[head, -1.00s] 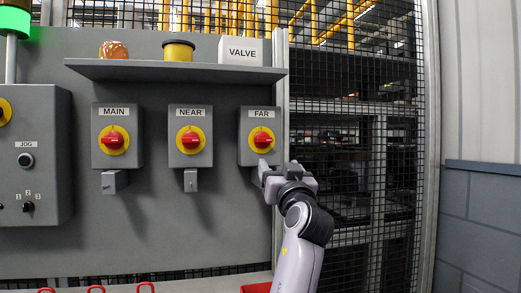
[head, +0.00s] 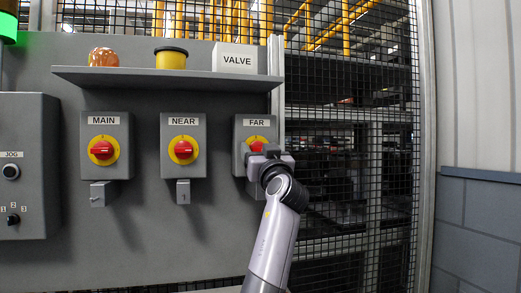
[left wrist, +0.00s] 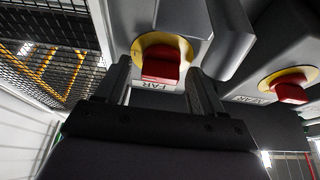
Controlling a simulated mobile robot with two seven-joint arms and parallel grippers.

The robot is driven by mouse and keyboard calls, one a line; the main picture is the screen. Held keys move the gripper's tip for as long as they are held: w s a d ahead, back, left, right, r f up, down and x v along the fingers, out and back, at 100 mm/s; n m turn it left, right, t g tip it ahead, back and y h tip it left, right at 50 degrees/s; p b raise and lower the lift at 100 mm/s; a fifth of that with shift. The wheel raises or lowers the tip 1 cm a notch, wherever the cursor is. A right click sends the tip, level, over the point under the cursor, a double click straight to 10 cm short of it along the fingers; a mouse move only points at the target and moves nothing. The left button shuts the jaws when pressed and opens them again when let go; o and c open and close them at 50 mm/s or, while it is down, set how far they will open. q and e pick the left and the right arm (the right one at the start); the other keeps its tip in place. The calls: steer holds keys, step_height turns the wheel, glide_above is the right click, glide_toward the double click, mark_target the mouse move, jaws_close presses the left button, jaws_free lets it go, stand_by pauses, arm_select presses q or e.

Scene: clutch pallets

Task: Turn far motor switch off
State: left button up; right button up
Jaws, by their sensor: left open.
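The FAR switch is a grey box (head: 241,132) with a red knob (head: 257,146) on a yellow disc, at the right end of the row. My left gripper (head: 266,158) is in front of it and hides the lower right of the knob and disc. In the left wrist view, the red knob (left wrist: 161,66) shows between the two open fingers of my left gripper (left wrist: 160,76). One finger is on each side, with gaps to the knob visible. I cannot tell how far the fingertips reach past it. My right gripper is in neither view.
The NEAR switch (head: 183,150) and MAIN switch (head: 103,150) are to the left, each with a small grey block below. A shelf (head: 170,80) above holds an orange dome, a yellow cylinder and a VALVE box (head: 237,59). Wire mesh (head: 345,150) stands to the right.

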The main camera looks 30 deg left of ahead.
arm_select(q)
steer(key=c, duration=1)
